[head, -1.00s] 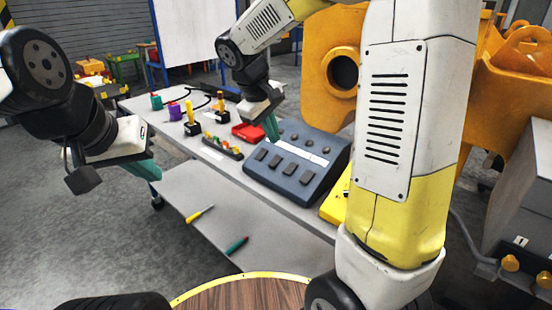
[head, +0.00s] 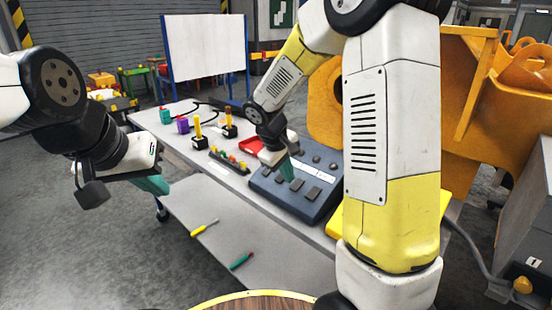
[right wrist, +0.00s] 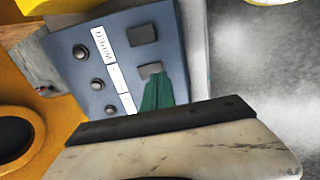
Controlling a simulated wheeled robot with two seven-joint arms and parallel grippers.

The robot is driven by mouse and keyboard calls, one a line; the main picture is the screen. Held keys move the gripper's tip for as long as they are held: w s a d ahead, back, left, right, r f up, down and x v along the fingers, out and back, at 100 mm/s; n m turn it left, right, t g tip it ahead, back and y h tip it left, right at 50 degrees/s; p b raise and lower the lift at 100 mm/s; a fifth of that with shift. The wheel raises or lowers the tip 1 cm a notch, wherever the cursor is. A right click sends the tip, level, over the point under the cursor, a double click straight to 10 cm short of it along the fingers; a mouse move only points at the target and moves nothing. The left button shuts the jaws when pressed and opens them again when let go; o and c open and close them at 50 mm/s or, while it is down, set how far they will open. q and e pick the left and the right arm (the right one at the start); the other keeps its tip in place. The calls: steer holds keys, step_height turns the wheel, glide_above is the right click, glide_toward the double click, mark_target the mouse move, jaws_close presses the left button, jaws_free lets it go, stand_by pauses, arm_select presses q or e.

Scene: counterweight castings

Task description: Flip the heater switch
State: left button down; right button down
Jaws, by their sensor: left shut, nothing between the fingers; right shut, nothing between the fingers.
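A blue-grey control box (head: 318,207) stands on the table, with a row of dark rocker switches along its front and knobs behind. A white label strip lies between them; its print is too small to read, so I cannot tell which switch is the heater's. My right gripper (head: 289,177), green-fingered and shut, points down at the switch row. In the right wrist view its fingertips (right wrist: 160,82) are at one rocker switch (right wrist: 150,70), partly hiding it; I cannot tell whether they touch. My left gripper (head: 160,187) is shut and empty, left of the table and away from the box.
A red tray (head: 252,147), a strip of coloured buttons (head: 229,162) and yellow-handled joysticks (head: 198,140) stand left of the box. A yellow screwdriver (head: 204,228) and a green-handled tool (head: 241,261) lie on the lower shelf. A large orange casting (head: 325,100) stands behind.

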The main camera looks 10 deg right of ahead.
mark_target(293, 189)
steer(key=shift+x, duration=1.9)
steer(key=shift+f, duration=0.25)
steer(key=shift+r, duration=0.1)
steer(key=shift+r, duration=0.75)
